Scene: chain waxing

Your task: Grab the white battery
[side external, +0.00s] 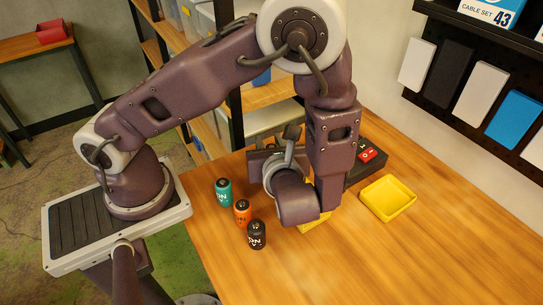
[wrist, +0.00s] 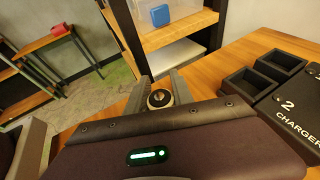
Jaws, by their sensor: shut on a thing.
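In the wrist view, my gripper (wrist: 160,93) is shut on a round-ended battery (wrist: 160,99), which sits between its two grey fingers. I see only its end, with a dark ring and a pale centre; its side colour is hard to tell, and it fits the white battery. In the side external view, my gripper (side external: 291,132) is behind my wrist, over the far edge of the table, and the held battery is hidden there. A teal battery (side external: 223,192), an orange battery (side external: 242,213) and a black battery (side external: 257,235) stand upright in a row on the table.
A black charger (wrist: 290,100) with empty-looking slots lies right of my gripper. A yellow tray (side external: 388,198) stands on the table (side external: 440,240) at right; another yellow thing (side external: 314,222) is partly behind my wrist. Shelves (side external: 265,95) stand behind. The table's front right is clear.

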